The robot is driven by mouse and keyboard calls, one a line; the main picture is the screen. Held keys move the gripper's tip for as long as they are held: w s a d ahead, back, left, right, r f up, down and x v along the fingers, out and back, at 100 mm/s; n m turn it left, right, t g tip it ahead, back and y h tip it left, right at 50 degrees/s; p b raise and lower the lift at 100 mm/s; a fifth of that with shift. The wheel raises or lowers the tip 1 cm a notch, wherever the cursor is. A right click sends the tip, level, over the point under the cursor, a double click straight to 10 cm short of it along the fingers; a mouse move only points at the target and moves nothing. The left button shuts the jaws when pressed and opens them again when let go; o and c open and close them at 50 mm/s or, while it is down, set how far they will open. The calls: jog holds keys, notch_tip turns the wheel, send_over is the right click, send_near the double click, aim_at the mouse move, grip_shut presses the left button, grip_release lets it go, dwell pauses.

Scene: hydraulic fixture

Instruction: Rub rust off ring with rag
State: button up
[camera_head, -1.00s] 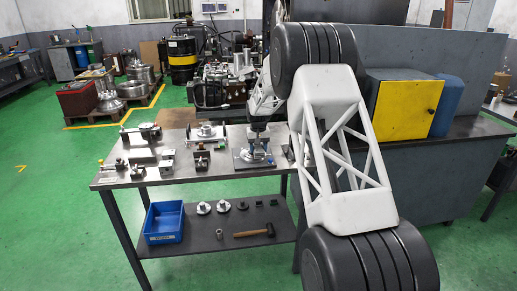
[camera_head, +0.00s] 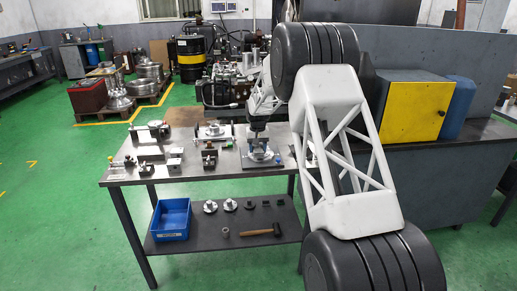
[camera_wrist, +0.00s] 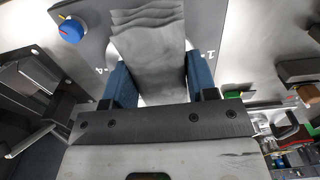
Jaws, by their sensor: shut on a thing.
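My gripper (camera_wrist: 160,78) has blue fingers on either side of a folded grey rag (camera_wrist: 150,45) and is shut on it. The rag's layered end sticks out past the fingers, over a grey plate with white number marks. A pale, bright surface shows at the rag's edges beside the fingers. The ring is not clearly visible; the rag and gripper cover that area. In the head view, my gripper (camera_head: 258,136) points down at a fixture on a dark base plate (camera_head: 276,163), near the right part of the workbench. Contact between rag and fixture cannot be told.
A blue knob (camera_wrist: 71,30) sits on the plate. The workbench (camera_head: 220,174) carries several fixtures and blocks left of my gripper. The lower shelf holds a blue bin (camera_head: 170,219) and a hammer (camera_head: 262,233). A yellow-fronted cabinet (camera_head: 413,112) stands right of my arm.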

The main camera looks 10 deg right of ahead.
jog(key=shift+f, duration=0.15)
dwell(0.3)
jog(key=shift+d, duration=0.1)
jog(key=shift+d, duration=1.9)
jog(key=shift+r, duration=0.2)
jog(key=shift+r, duration=2.9)
jog(key=shift+w+r, duration=0.1)
jog(key=shift+r, duration=0.05)
jog(key=shift+r, duration=1.35)
